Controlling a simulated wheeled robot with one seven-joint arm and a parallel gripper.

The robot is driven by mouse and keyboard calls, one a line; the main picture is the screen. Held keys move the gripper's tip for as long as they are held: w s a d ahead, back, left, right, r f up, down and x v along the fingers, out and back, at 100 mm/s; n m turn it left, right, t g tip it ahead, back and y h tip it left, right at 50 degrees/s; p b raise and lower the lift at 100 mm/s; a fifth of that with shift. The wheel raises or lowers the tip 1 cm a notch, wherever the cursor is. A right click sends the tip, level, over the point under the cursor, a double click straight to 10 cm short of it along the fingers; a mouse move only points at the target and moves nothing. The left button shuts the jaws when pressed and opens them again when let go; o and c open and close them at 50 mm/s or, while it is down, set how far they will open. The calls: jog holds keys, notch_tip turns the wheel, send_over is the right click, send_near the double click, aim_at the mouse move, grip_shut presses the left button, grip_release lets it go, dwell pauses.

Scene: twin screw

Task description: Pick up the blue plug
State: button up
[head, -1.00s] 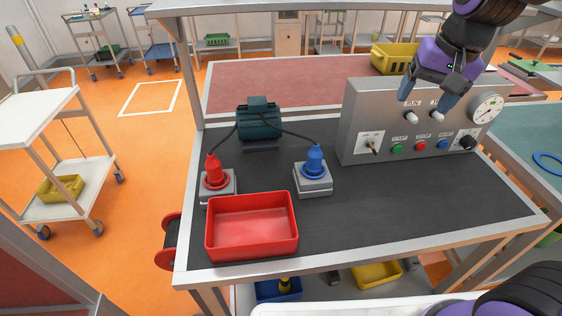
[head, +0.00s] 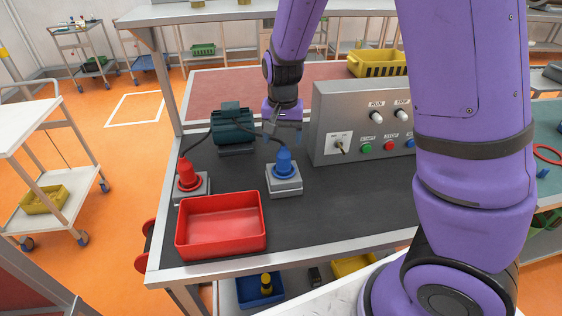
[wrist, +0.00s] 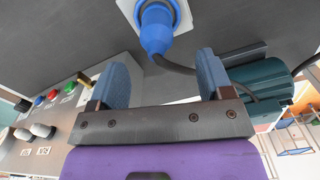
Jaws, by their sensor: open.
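The blue plug (head: 284,161) stands upright in a grey socket block (head: 285,187) on the dark bench top, with a dark cable running from it to a green motor (head: 232,126). In the wrist view the blue plug (wrist: 156,30) is beyond the fingertips, between their lines and apart from them. My gripper (head: 283,136) is above and behind the plug in the head view, pointing down. Its two blue-grey fingers, also in the wrist view (wrist: 163,75), are open with nothing between them.
A red plug (head: 187,173) sits in a second block to the left. The grey control panel (head: 355,95) stands close to the right of my gripper. The front right of the bench is partly hidden by my arm.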

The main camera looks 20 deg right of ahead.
aim_at(284, 154)
jog(key=shift+s+d+f, duration=0.1)
jog(key=shift+f, duration=3.05)
jog(key=c, duration=1.2)
